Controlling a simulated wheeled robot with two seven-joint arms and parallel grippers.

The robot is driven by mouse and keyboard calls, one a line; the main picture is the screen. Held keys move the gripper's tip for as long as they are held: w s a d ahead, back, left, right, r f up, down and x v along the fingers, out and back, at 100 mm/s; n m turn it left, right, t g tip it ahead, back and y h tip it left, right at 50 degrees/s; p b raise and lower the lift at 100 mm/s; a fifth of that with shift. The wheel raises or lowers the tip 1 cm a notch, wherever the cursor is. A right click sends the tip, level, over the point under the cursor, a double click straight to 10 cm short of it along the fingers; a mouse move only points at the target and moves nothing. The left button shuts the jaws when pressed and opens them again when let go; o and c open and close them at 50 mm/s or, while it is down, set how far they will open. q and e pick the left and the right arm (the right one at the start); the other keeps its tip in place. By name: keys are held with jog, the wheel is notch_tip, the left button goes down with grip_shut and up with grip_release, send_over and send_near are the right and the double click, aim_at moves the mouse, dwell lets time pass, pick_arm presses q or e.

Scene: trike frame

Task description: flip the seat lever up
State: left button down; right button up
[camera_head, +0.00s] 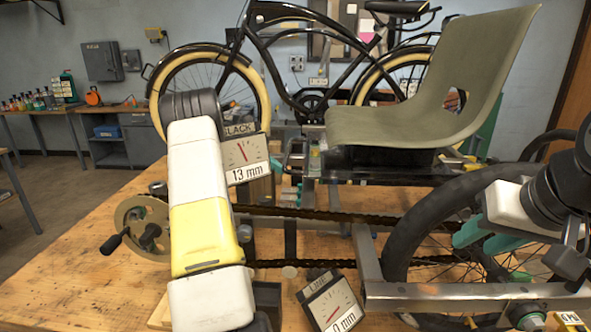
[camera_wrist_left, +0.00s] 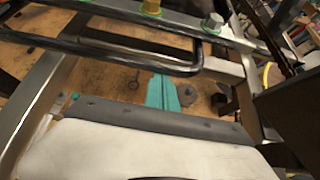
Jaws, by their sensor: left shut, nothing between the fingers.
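The olive seat (camera_head: 400,125) stands on the trike frame in the head view. A dark bent bar that looks like the seat lever (camera_head: 289,152) juts out at the left below the seat. In the left wrist view this black looped lever (camera_wrist_left: 130,58) runs across the upper part. My left gripper (camera_wrist_left: 163,80) has its teal fingers together and empty, and they appear beyond or under the bar; contact cannot be told. My right gripper (camera_head: 472,240) shows teal fingers apart, beside the wheel.
The black wheel (camera_head: 410,225) stands at the right, close to my right gripper. Chains and metal frame bars (camera_head: 365,255) cross the wooden bench (camera_head: 85,285). A crank wheel (camera_head: 140,228) is at the left. Gauge cards (camera_head: 247,160) partly block the view.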

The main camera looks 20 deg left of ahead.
pick_arm(q)
jog(key=shift+r, duration=0.2)
jog(key=shift+w+d+r+g+y, duration=0.1)
jog(key=shift+d+r+g+y, duration=0.15)
jog(key=shift+r+y, duration=0.75)
jog(key=shift+d+r+g+y, duration=0.1)
jog(key=shift+r+g+y, duration=0.15)
jog(key=shift+r+y, duration=0.7)
jog(key=shift+w+d+r, duration=0.1)
jog(key=shift+d+r, duration=0.1)
jog(key=shift+r, duration=0.55)
notch_tip(320, 180, down, 3)
jog(key=a, duration=0.2)
jog(key=v, duration=1)
jog(key=shift+s, duration=0.25)
